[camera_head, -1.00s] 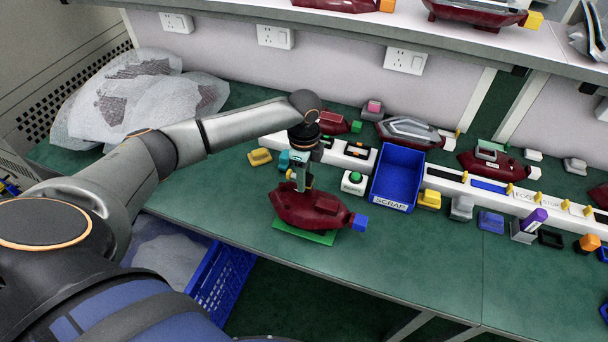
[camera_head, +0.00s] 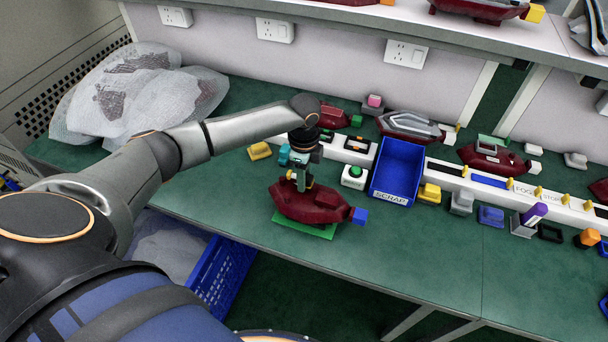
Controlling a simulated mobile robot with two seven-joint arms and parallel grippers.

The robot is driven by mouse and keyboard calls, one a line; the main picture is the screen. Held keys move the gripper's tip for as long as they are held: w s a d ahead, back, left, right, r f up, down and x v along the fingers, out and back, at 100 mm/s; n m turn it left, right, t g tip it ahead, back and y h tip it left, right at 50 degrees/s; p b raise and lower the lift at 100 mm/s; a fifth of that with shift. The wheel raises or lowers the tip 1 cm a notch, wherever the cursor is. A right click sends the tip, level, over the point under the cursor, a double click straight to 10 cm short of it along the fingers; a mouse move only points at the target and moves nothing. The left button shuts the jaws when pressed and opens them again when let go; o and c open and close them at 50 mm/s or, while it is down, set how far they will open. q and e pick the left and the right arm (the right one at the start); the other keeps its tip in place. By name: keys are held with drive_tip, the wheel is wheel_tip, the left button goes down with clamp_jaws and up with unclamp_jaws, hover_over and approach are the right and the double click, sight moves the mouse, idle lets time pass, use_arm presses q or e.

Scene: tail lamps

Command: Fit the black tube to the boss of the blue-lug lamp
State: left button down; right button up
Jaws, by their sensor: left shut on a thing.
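The blue-lug lamp (camera_head: 318,205) is a dark red housing with a blue block (camera_head: 359,216) at its right end. It lies on a green mat (camera_head: 318,232) near the front edge of the bench. My left gripper (camera_head: 301,184) points down over the lamp's upper left part, its tips at or just above the lamp's top. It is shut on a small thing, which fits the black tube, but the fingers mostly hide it. The boss under the fingers is hidden too, so I cannot tell whether tube and boss touch. My right gripper is out of view.
A blue scrap bin (camera_head: 372,186) stands right of the lamp, beside a green-button box (camera_head: 355,173). A yellow block (camera_head: 259,151) lies behind to the left. Other red lamps (camera_head: 492,158) lie at the back.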

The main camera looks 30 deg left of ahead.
use_arm(q)
drive_tip(key=shift+f, duration=0.1)
drive_tip(key=shift+c, duration=2.2)
unclamp_jaws()
wheel_tip(320, 180, up, 12)
drive_tip(key=shift+r, duration=0.25)
